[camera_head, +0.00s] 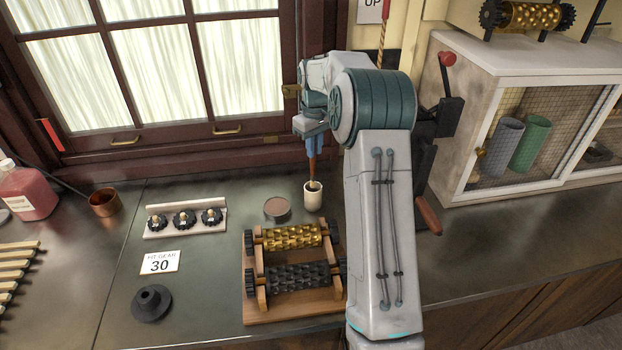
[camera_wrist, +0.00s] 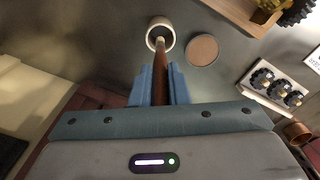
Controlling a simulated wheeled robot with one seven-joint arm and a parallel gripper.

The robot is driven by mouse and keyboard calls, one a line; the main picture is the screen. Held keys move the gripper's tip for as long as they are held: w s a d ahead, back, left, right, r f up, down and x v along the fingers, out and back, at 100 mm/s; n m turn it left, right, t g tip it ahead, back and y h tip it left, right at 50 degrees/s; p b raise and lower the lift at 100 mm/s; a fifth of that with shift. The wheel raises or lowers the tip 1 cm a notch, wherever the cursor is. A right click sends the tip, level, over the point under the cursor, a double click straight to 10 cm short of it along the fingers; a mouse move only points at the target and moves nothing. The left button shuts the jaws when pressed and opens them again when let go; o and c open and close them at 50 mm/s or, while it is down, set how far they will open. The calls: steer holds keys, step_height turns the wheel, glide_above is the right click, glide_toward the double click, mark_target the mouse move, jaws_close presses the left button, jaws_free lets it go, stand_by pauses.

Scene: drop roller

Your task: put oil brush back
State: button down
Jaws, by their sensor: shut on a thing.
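The oil brush (camera_head: 312,168) has a brown wooden handle and stands about upright in the head view. My gripper (camera_head: 314,148) is shut on the upper part of its handle. The brush's lower end is at the mouth of a small cream cup (camera_head: 313,199) on the counter. In the wrist view the brush handle (camera_wrist: 160,78) runs from between my blue fingers (camera_wrist: 160,88) toward the cup (camera_wrist: 160,27), and its tip overlaps the cup's opening. The bristles are hidden. I cannot tell how deep the tip is or whether it touches the cup.
A round tin (camera_head: 277,208) stands just left of the cup. A wooden stand with gold and black rollers (camera_head: 292,262) is in front. A gear rack (camera_head: 185,219) is to the left. A mesh-fronted cabinet (camera_head: 535,125) is at right.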

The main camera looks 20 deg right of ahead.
mark_target(314, 175)
step_height(314, 175, down, 7)
steer(key=shift+f+p, duration=0.15)
steer(key=shift+p, duration=0.6)
steer(key=shift+f, duration=0.2)
steer(key=c, duration=1.4)
jaws_free()
steer(key=shift+r, duration=0.1)
steer(key=shift+r, duration=0.1)
